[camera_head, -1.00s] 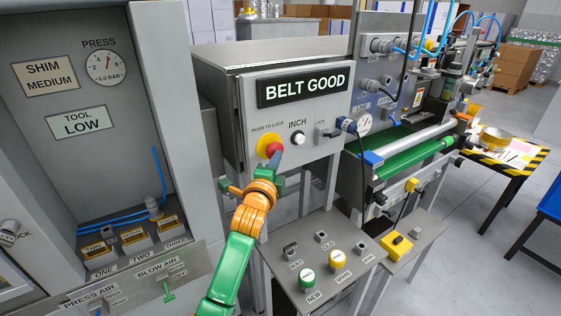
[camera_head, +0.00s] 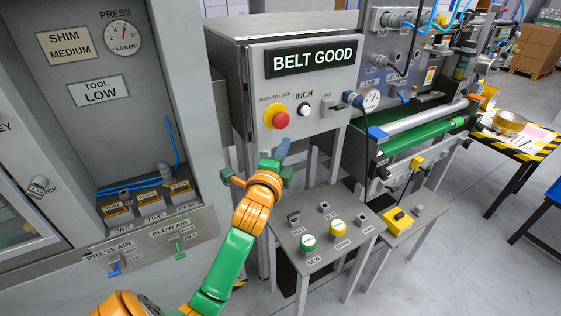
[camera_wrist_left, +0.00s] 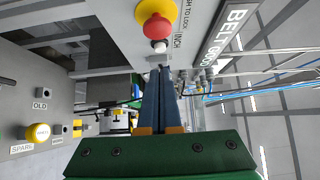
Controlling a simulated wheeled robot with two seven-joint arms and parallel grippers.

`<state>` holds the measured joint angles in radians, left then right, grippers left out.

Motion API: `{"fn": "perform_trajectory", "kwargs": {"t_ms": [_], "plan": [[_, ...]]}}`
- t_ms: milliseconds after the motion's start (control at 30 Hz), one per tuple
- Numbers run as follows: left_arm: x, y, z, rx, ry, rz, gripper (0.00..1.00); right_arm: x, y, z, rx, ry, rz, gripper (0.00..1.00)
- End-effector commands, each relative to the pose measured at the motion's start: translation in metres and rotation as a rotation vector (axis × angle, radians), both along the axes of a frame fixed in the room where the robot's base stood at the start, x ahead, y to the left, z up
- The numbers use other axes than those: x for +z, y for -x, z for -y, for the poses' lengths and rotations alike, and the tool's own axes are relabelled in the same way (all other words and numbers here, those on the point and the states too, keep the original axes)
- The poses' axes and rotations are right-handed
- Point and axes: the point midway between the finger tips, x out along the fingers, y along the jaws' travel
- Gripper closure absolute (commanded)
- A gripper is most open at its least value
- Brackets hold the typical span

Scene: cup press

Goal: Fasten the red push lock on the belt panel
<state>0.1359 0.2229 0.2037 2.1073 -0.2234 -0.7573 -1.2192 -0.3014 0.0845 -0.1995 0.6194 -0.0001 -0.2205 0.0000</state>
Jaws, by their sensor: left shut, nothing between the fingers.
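The red push lock (camera_head: 280,120) is a red mushroom button on a yellow ring, low on the left of the grey belt panel (camera_head: 335,90), under the label PUSH TO LOCK. It also shows at the top of the left wrist view (camera_wrist_left: 157,27). My left gripper (camera_head: 283,146) is below the button and apart from it, with its blue fingers shut and empty. In the left wrist view the closed fingers (camera_wrist_left: 160,72) point up towards the panel. The right gripper is not in view.
A white INCH button (camera_head: 304,110) and a LOCK switch (camera_head: 328,105) sit right of the red button. A low stand (camera_head: 345,255) with green and yellow buttons stands below. A grey press cabinet (camera_head: 190,90) is at the left.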

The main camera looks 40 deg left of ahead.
Motion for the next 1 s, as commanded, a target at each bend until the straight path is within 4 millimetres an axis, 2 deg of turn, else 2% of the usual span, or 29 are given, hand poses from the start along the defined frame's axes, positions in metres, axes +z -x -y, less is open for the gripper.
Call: {"fn": "perform_trajectory", "kwargs": {"t_ms": [100, 300, 800, 867, 900, 967, 1000], "plan": [[-0.002, 0.02, 0.009, -0.002, 0.0, 0.0, 1.0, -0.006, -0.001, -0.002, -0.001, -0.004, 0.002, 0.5], [-0.001, 0.039, 0.016, 0.0, 0.0, -0.001, 1.0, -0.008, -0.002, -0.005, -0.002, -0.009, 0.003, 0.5], [-0.002, 0.04, 0.017, -0.001, 0.004, -0.003, 1.0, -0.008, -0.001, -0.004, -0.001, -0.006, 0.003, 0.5], [-0.015, 0.036, 0.018, -0.008, 0.032, -0.026, 1.0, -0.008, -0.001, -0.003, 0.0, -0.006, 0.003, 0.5], [-0.035, 0.031, 0.02, -0.018, 0.074, -0.057, 1.0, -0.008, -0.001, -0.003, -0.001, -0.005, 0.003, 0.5], [-0.081, 0.022, 0.027, -0.036, 0.173, -0.13, 1.0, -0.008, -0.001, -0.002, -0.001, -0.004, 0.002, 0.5], [-0.121, 0.019, 0.033, -0.044, 0.259, -0.191, 1.0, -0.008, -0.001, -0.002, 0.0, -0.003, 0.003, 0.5]]}}
